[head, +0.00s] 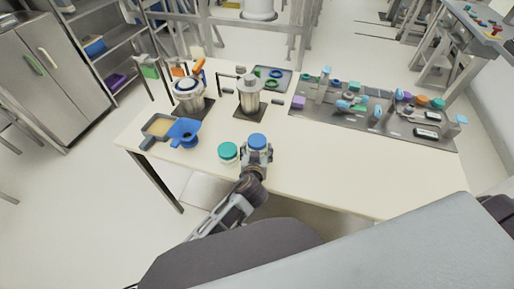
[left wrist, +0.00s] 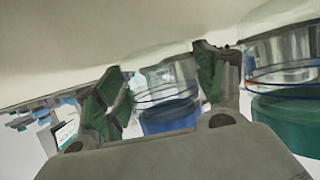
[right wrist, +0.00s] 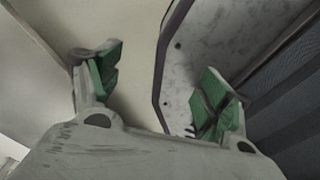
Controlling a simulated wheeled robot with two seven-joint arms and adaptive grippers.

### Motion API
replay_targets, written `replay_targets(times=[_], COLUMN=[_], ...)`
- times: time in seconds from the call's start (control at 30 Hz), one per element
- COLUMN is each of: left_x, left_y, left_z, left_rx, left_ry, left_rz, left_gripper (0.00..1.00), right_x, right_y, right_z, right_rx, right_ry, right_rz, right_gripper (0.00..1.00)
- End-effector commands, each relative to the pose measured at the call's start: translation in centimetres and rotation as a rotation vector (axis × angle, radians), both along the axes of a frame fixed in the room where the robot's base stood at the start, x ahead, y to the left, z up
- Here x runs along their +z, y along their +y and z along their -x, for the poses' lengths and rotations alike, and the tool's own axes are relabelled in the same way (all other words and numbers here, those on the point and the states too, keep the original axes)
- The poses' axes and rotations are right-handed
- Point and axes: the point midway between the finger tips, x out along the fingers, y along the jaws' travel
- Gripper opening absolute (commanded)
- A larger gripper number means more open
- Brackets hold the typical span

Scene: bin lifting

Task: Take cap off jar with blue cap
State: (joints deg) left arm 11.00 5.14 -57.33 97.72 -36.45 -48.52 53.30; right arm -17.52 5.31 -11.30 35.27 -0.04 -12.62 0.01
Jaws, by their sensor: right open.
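The jar with the blue cap (head: 257,142) stands upright near the front edge of the table, its cap on top. My left gripper (head: 257,157) is at this jar, with one finger on each side of it. In the left wrist view the blue cap (left wrist: 170,117) and clear jar body lie between the green finger pads, and the fingers look open around the jar, with a narrow gap at the left pad. My right gripper (right wrist: 155,85) is open and empty; it shows only in the right wrist view.
A jar with a teal cap (head: 228,151) stands just left of the blue-capped jar, close to my left gripper. Blue scoops (head: 184,131), metal vessels (head: 249,96) and a grey mat (head: 385,123) with small parts lie farther back. The table's right front (head: 350,180) is clear.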

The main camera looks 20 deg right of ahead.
Motion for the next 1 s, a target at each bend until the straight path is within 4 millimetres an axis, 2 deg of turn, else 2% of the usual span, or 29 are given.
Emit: replay_targets(times=[0.03,0.27,0.47,0.67,0.87,1.0], left_x=[0.0,0.1,0.1,0.8,2.8,4.8], left_y=[0.0,0.0,0.0,-0.1,0.0,-0.1], left_z=[0.0,0.0,0.0,0.0,0.0,0.0], left_rx=[0.0,0.0,-0.001,0.0,0.001,0.0], left_ry=[0.0,-0.002,-0.002,-0.003,-0.002,-0.003], left_rz=[0.0,0.001,0.001,0.004,0.005,0.004], left_gripper=[0.59,0.31,0.31,0.31,0.31,0.31], right_x=[0.0,0.1,0.1,0.1,0.1,0.1], right_y=[0.3,1.5,1.7,1.1,0.1,-0.2], right_z=[-0.3,-1.2,-1.2,-1.2,-1.1,-1.1], right_rx=[-0.001,-0.003,-0.003,-0.001,0.002,0.003], right_ry=[-0.003,-0.016,-0.016,-0.015,-0.014,-0.014], right_rz=[-0.003,-0.017,-0.019,-0.012,-0.001,0.002], right_gripper=[0.78,0.78,0.78,0.78,0.78,0.78])
